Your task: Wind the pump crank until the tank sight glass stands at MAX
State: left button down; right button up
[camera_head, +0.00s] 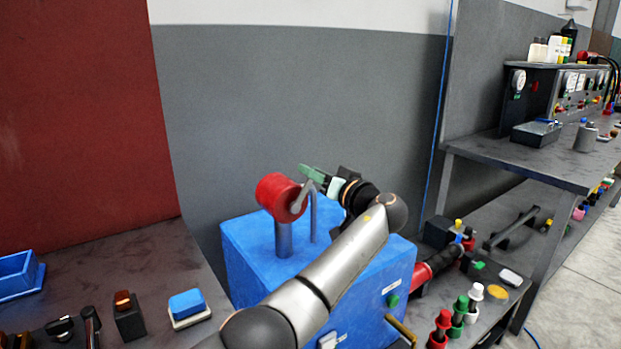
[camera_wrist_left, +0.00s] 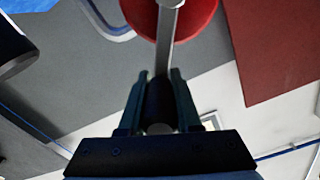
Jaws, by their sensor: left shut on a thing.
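The pump is a red drum (camera_head: 281,197) on a grey post, on top of a blue tank (camera_head: 250,240). A grey crank arm (camera_head: 303,197) runs up and right from the drum's face. It also shows in the left wrist view (camera_wrist_left: 168,45), with the red drum (camera_wrist_left: 200,14) behind it. My left gripper (camera_head: 321,180) is at the outer end of the crank. In the left wrist view its fingers (camera_wrist_left: 160,98) are shut around the dark crank handle (camera_wrist_left: 158,104). No sight glass level can be read; my left arm covers part of the tank. My right gripper is out of view.
A bent grey pipe (camera_head: 313,215) rises from the tank top beside the pump. A bench on the left holds a blue tray (camera_head: 18,275) and a blue-topped block (camera_head: 187,304). Red, green and white knobs (camera_head: 460,310) stand right of the tank. A grey wall is behind.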

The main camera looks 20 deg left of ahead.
pick_arm(q)
jog(key=shift+f, duration=0.2)
jog(key=c, duration=0.6)
grip_release()
jog(key=shift+r, duration=0.1)
jog(key=b+v, duration=0.1)
jog(key=v, duration=1.1)
jog(key=shift+s+d, duration=0.2)
jog(key=shift+d, duration=0.05)
